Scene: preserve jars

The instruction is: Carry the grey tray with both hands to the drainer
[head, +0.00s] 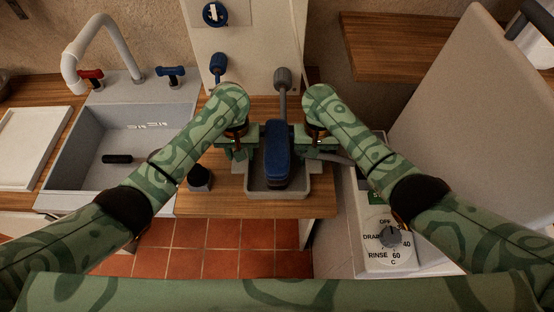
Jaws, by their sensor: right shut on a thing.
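The grey tray (278,193) is at the middle of the wooden worktop, near its front edge. A long dark blue object (278,155) lies in it and hides much of its inside. My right gripper (304,148) is at the tray's right side, shut on its edge. My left gripper (250,150) is at the tray's left side; its fingers are too small and covered to tell open from shut. A white board (32,145) that looks like the drainer lies at the far left, beyond the sink.
The grey sink (125,135), with a dark object on its floor, lies between tray and white board. Its tap (85,45) rises behind. A small dark block (200,178) stands left of the tray. A dial panel (390,238) and a large raised pale lid (470,110) are right.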

